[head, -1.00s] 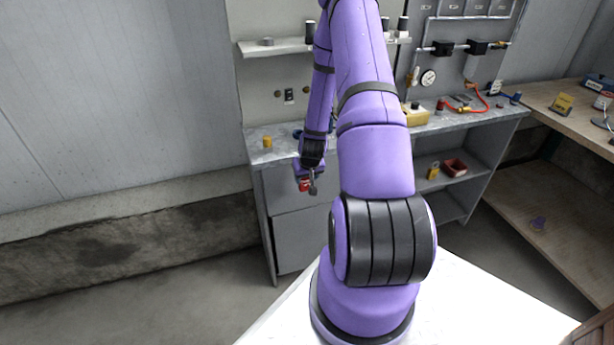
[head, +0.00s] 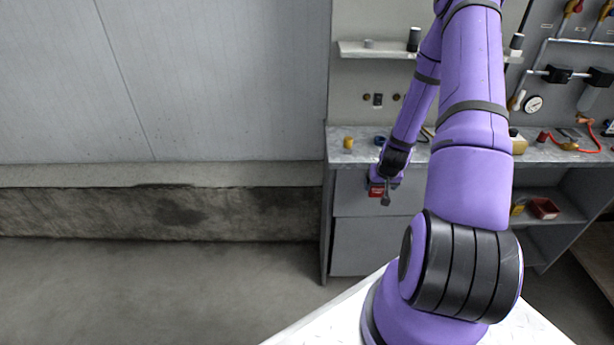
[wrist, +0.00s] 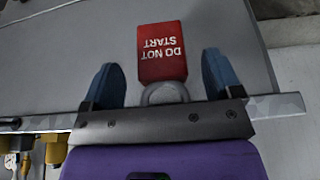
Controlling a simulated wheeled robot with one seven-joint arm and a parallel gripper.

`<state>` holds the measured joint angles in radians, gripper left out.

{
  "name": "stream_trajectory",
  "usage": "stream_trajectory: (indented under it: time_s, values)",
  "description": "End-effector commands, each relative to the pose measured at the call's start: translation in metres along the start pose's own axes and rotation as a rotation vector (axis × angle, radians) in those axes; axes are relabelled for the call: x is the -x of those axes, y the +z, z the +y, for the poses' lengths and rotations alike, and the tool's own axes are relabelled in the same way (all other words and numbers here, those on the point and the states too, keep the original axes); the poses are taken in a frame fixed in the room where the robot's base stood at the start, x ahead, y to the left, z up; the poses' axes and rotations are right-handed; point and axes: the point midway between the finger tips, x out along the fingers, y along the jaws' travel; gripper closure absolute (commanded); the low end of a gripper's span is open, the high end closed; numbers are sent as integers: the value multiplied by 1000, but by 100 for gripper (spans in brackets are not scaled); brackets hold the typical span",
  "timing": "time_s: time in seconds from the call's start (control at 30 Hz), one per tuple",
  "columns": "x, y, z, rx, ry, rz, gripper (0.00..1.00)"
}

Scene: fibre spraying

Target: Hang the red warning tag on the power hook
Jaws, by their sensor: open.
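The red warning tag (wrist: 162,45), lettered "DO NOT START", shows upside down in the wrist view, with a grey loop at its lower edge. My gripper (wrist: 159,75) is open, with one blue finger on each side of the tag and a gap on both sides. In the head view the tag (head: 376,190) is a small red patch beside my gripper (head: 387,197), in front of the cabinet below the worktop edge. I cannot tell what, if anything, holds the loop. I cannot make out the power hook.
The grey workbench (head: 350,157) carries a yellow cylinder (head: 348,143) at left. A wall shelf (head: 385,52) is above. A gauge (head: 533,103) and pipes are at right. A red tray (head: 544,208) sits on a lower shelf. Floor at left is clear.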

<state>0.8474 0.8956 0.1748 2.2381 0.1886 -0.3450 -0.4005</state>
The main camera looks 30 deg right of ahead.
Motion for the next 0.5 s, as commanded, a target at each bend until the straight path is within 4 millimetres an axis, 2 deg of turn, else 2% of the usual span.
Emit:
stream_trajectory:
  time_s: [0.13,0.5]
  values:
    - [8,7,-1,1,-2,3,15]
    - [36,66,-1,1,-2,0,15]
